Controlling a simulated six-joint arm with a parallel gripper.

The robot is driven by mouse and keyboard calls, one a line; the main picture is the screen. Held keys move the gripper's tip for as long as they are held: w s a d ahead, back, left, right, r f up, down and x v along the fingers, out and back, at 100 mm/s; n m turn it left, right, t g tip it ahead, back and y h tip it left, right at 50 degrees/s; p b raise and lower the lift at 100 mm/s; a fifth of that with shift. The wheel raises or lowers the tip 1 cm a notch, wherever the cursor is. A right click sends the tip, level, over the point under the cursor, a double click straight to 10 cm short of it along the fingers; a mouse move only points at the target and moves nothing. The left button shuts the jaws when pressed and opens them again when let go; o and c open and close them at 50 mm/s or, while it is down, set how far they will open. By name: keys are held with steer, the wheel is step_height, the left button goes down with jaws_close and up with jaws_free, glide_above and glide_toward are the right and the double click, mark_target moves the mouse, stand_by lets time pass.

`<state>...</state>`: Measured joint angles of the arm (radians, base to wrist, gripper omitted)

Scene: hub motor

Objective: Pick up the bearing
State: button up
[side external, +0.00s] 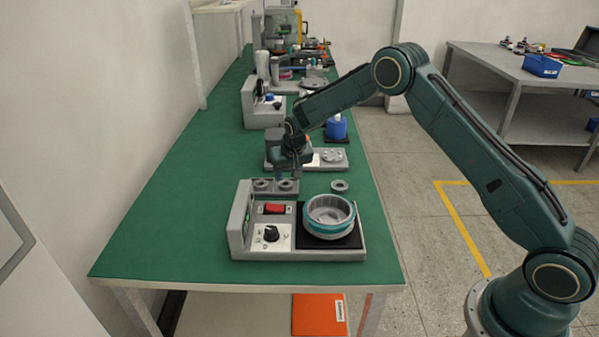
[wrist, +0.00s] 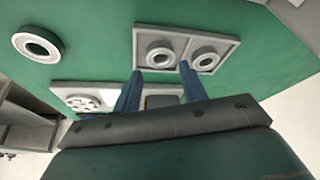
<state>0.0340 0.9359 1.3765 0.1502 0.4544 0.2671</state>
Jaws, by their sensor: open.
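A small grey tray (wrist: 175,31) on the green bench holds two grey ring-shaped bearings side by side. In the wrist view one bearing (wrist: 160,55) lies between the lines of my fingertips, and the other bearing (wrist: 204,58) lies to its right. They also show in the side view as a right ring (side external: 288,186) and a left ring (side external: 262,184). A third ring (wrist: 38,45) lies loose on the bench, also in the side view (side external: 340,186). My gripper (wrist: 161,69) is open and empty, its blue fingers pointing down at the tray (side external: 283,177). Its exact height above the bearing is unclear.
A grey fixture with a red switch and a dial (side external: 270,236) stands in front of the tray, bearing a round teal-rimmed motor housing (side external: 329,216). Behind my gripper is a light plate with round parts (side external: 332,157) and a blue item (side external: 336,127). The bench left of the tray is clear.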

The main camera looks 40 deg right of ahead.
mark_target(287, 189)
steer(key=shift+x, duration=2.1)
steer(key=shift+a, duration=0.1)
steer(key=shift+c, duration=0.2)
steer(key=c, duration=0.7)
